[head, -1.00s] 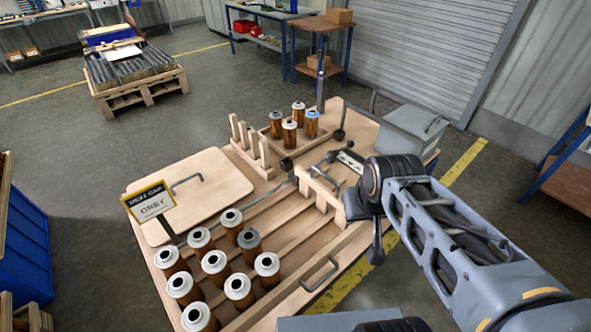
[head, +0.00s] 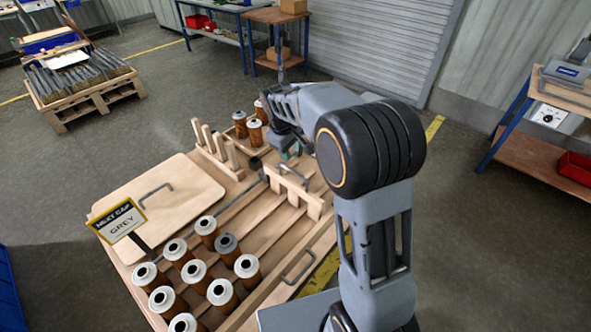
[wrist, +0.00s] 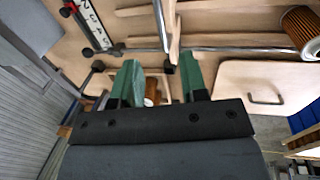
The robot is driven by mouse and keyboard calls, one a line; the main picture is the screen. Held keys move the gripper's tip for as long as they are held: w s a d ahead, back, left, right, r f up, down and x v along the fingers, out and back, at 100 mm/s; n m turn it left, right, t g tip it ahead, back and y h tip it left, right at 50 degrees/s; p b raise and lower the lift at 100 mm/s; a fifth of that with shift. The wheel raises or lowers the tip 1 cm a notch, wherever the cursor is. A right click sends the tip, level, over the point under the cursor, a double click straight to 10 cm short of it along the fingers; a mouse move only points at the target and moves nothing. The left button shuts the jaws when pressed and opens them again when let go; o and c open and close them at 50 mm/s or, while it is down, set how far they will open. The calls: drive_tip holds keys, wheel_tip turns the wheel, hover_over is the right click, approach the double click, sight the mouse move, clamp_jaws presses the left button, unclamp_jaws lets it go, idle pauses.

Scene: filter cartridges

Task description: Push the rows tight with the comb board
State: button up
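The wooden comb board (head: 292,188) stands across the rows of the wooden tray (head: 262,228), with a grey bar handle on it. Several brown cartridges stand at the near end of the rows, most with white caps (head: 195,270) and one with a grey cap (head: 227,243). A gap separates them from the comb board. My gripper (head: 288,153) is above and behind the board, partly hidden by my arm. In the wrist view, the green fingers (wrist: 163,80) are apart with nothing held between them. The board's edge (wrist: 173,25) and handle show beyond them.
A sign (head: 121,221) reading "NEXT CAP GREY" stands by the near cartridges. A flat lid with a handle (head: 165,205) lies at left. Upright wooden posts (head: 215,148) and more cartridges (head: 254,131) stand at the back. A bar handle (head: 298,268) is on the tray's right side.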

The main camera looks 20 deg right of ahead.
sight(296, 173)
drive_tip(key=f, duration=0.3)
drive_tip(key=d+f, duration=0.1)
drive_tip(key=f, duration=0.3)
drive_tip(key=w+d+f+p, duration=0.1)
drive_tip(key=f, duration=0.3)
drive_tip(key=shift+w, duration=0.1)
drive_tip(key=shift+c, duration=0.5)
clamp_jaws()
